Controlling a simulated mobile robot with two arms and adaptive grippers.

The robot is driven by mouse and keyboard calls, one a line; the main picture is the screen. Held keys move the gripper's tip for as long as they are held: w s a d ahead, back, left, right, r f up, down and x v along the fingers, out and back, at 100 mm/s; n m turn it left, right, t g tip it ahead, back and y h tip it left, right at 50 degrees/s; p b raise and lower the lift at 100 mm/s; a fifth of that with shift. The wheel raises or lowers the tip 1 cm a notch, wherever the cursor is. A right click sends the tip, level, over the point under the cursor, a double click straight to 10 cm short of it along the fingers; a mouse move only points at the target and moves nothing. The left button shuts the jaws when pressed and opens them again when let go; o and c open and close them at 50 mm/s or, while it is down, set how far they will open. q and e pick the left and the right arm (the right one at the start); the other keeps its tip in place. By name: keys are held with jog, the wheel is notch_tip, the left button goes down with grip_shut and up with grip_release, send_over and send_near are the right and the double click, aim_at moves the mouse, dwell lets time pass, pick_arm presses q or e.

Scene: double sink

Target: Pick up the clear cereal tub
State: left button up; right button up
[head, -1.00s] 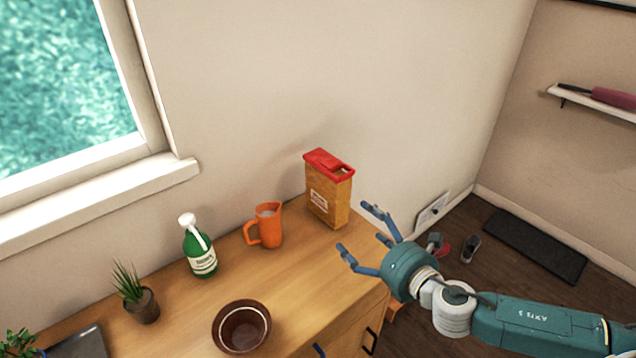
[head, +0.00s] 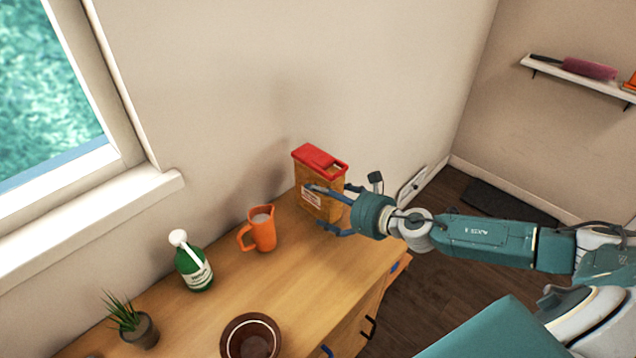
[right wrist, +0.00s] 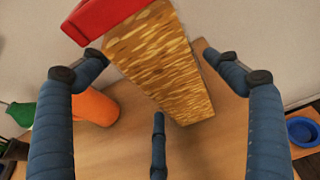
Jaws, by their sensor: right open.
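The clear cereal tub (head: 319,168), filled with golden cereal and topped by a red lid, stands upright near the wall at the counter's far end. It also shows tilted in the right wrist view (right wrist: 160,60). My right gripper (head: 325,208) is open, its blue fingers reaching around the tub's near side in the head view. In the right wrist view, the fingers (right wrist: 158,95) are spread with the tub ahead between them. I cannot tell whether any finger touches it. My left gripper is not in view.
An orange pitcher (head: 260,229) stands just left of the tub. A green bottle (head: 193,266), a potted plant (head: 138,328) and a brown bowl (head: 250,338) are farther along the wooden counter (head: 310,270). The wall is close behind the tub.

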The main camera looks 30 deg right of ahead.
aim_at(315, 193)
jog(key=shift+w+a+f+p, duration=0.1)
jog(key=shift+w+p, duration=0.15)
jog(key=shift+w, duration=0.35)
jog(key=shift+w+a+f+p, duration=0.1)
jog(key=shift+w+p, duration=0.15)
jog(key=shift+w, duration=0.3)
jog(key=shift+x, duration=1.05)
jog(key=shift+w+f, duration=0.1)
jog(key=shift+f, duration=0.1)
jog(key=c, duration=1.6)
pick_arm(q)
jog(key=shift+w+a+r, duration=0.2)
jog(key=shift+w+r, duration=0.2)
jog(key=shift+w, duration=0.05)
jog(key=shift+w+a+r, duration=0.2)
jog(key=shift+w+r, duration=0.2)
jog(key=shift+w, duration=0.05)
pick_arm(e)
jog(key=shift+o, duration=0.2)
jog(key=shift+r, duration=0.1)
